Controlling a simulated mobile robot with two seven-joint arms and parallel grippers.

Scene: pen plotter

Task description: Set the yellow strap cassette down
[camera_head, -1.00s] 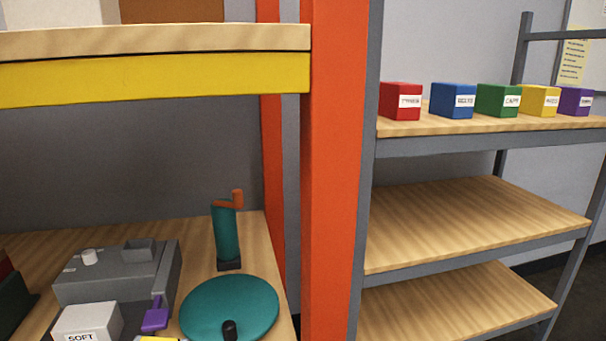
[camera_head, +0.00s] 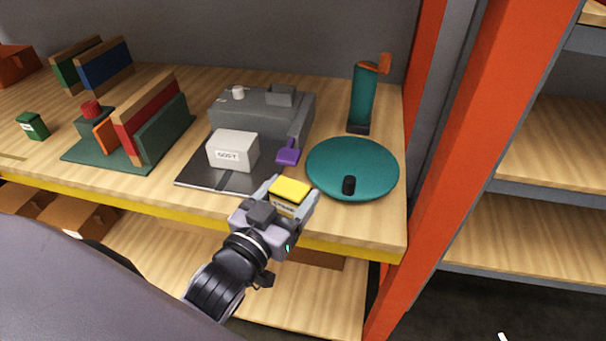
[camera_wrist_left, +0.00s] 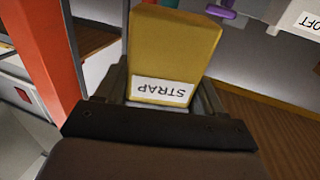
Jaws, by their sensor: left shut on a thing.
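The yellow strap cassette (camera_head: 291,191) is held in my left gripper (camera_head: 288,200) at the shelf's front edge, just in front of the grey machine and the teal disc. In the left wrist view the cassette (camera_wrist_left: 172,50) stands between the shut fingers, its white STRAP label upside down. I cannot tell whether its underside touches anything. My right gripper is not in view.
The grey machine (camera_head: 262,112) has a white labelled box (camera_head: 233,150) and a purple lever (camera_head: 288,152) at its front. The teal disc (camera_head: 350,160) with a black knob and a teal post (camera_head: 362,98) stand right. The orange upright (camera_head: 445,150) bounds that side.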

